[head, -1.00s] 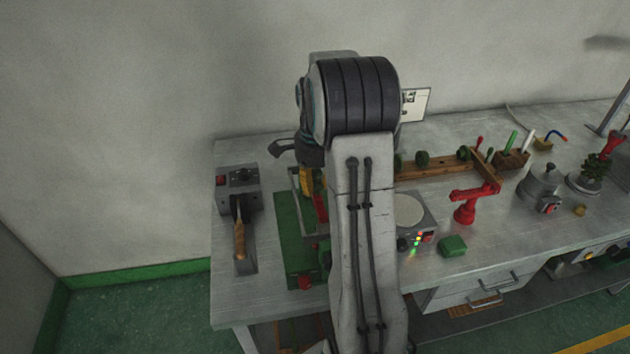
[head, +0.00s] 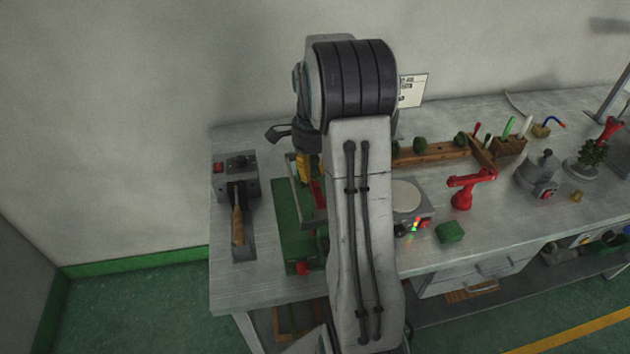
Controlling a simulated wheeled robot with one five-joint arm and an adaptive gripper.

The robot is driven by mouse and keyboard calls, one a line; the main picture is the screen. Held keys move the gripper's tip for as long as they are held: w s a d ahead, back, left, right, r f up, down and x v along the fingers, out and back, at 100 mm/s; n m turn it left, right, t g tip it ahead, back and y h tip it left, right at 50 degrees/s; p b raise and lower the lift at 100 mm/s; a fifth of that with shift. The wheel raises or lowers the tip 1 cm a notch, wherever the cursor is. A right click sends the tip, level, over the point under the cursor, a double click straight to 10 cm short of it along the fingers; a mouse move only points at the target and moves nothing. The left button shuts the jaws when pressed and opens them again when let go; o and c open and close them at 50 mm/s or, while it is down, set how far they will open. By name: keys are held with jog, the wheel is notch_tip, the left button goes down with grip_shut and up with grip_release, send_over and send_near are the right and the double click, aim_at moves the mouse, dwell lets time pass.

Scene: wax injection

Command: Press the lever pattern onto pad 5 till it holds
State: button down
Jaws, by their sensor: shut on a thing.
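My gripper (head: 305,145) shows only in part in the head view, as dark parts left of my arm, over the green press fixture (head: 290,215). My arm hides its fingertips. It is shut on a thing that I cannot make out. I cannot pick out the lever pattern or pad 5. A yellow part (head: 303,170) and a red part (head: 318,192) show just below the gripper. I cannot tell whether either touches it.
A grey unit with a wooden-handled lever (head: 238,222) stands at the left. To the right are a wooden rail (head: 435,153) with green pieces, a round-topped device (head: 406,195), a red stand (head: 463,195) and a green block (head: 449,232).

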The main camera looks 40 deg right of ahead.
jog(key=shift+f+b, duration=0.4)
jog(key=shift+f, duration=0.1)
dwell(2.2)
jog(key=shift+c, duration=1.7)
grip_release()
jog(key=shift+r, duration=0.2)
jog(key=shift+r+p, duration=2.85)
jog(key=shift+r, duration=0.5)
